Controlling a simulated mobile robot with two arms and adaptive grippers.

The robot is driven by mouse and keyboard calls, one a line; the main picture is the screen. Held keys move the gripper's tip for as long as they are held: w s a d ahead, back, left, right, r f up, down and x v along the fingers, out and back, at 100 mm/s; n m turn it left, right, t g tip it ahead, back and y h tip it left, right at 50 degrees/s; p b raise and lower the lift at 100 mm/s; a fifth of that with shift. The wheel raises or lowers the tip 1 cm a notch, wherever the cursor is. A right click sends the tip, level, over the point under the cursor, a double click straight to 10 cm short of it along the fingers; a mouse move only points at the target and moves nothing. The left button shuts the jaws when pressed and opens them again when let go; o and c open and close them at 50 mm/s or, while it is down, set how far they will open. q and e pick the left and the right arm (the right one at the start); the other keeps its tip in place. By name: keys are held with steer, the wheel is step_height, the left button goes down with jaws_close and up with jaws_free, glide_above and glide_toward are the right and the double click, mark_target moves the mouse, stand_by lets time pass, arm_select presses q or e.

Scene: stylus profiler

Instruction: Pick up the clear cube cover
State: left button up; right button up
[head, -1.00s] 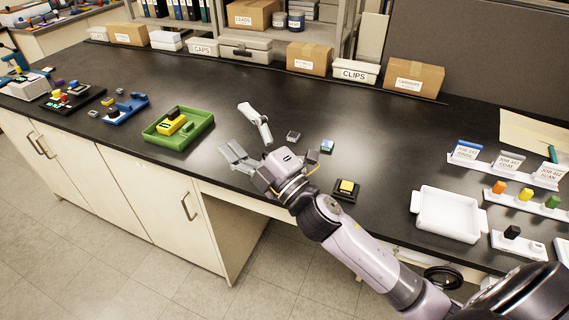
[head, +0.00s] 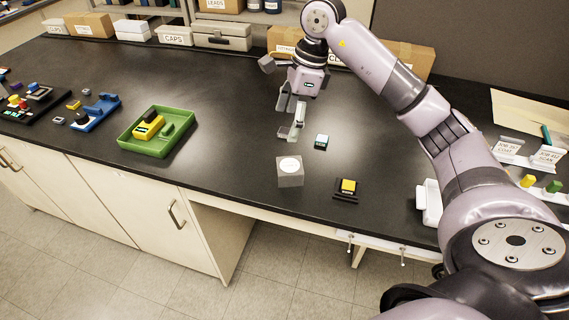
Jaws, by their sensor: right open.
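A grey, see-through-looking cube with a white round top (head: 289,172) stands on the black bench near its front edge; it appears to be the clear cube cover. What is inside it I cannot tell. My right gripper (head: 291,112) is open and empty, with its fingers pointing down. In the picture it is above the cube, farther back over the bench and apart from it. My left gripper is not in view.
A small blue-and-white block (head: 321,142) lies right of the fingers. A black block with a yellow top (head: 347,187) is right of the cube. A green tray (head: 159,142) stands left. My right arm covers much of the right side.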

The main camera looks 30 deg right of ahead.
steer(key=d, duration=0.2)
steer(key=h+p, duration=0.1)
steer(key=p, duration=0.3)
glide_toward(290, 165)
steer(key=f, duration=0.5)
steer(key=shift+w+a, duration=0.3)
steer(key=shift+a, duration=0.05)
steer(key=shift+a+f+p, duration=0.1)
steer(key=shift+f+p, duration=0.15)
steer(key=shift+p, duration=0.05)
step_height(290, 165, down, 4)
steer(key=shift+w+a+r+p, duration=0.15)
steer(key=shift+a+r+p, duration=0.1)
steer(key=shift+p, duration=0.8)
steer(key=shift+f, duration=0.55)
steer(key=shift+c, duration=0.6)
